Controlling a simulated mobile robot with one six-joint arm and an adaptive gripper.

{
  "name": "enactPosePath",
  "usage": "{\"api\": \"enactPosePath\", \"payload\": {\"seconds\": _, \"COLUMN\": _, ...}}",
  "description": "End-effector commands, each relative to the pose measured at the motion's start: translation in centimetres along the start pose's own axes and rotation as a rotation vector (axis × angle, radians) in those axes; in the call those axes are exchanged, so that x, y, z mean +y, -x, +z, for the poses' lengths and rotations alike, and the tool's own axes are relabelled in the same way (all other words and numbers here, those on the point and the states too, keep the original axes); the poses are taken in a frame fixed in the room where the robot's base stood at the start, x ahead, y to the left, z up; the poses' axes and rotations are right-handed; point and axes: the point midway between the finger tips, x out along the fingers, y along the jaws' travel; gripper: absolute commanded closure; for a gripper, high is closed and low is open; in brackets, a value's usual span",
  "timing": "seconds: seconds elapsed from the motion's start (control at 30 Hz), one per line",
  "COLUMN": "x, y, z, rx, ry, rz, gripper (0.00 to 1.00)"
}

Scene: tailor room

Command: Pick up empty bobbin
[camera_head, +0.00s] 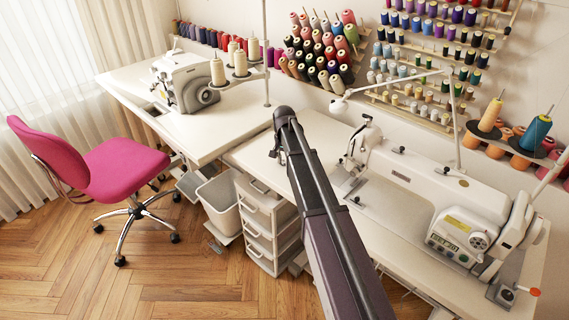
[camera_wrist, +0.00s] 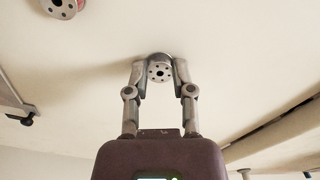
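In the wrist view a bare grey metal bobbin (camera_wrist: 159,73), with a ring of small holes in its face and no thread visible, sits between the two fingertips of my gripper (camera_wrist: 159,68). Both fingers press close against its sides. It is at the white table surface; I cannot tell whether it touches it. A second bobbin (camera_wrist: 62,6) with red-pink thread lies apart at the upper left, cut by the picture edge. In the head view my gripper (camera_head: 274,151) is small and mostly hidden behind my arm, over the white sewing table; the held bobbin is not discernible there.
A sewing machine (camera_head: 425,180) stands on the table right of my arm, and another machine (camera_head: 185,82) at the far left table. A drawer unit (camera_head: 265,222), a white bin (camera_head: 219,207) and a pink chair (camera_head: 122,170) stand below left. Thread cones line the wall.

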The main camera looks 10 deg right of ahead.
Motion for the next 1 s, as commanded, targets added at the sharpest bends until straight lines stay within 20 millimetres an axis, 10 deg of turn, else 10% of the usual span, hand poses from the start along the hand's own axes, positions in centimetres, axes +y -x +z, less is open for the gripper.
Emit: {"api": "enactPosePath", "payload": {"seconds": 1.0, "x": 0.0, "y": 3.7, "z": 0.0, "rx": 0.000, "ry": -0.001, "rz": 0.000, "gripper": 0.85}}
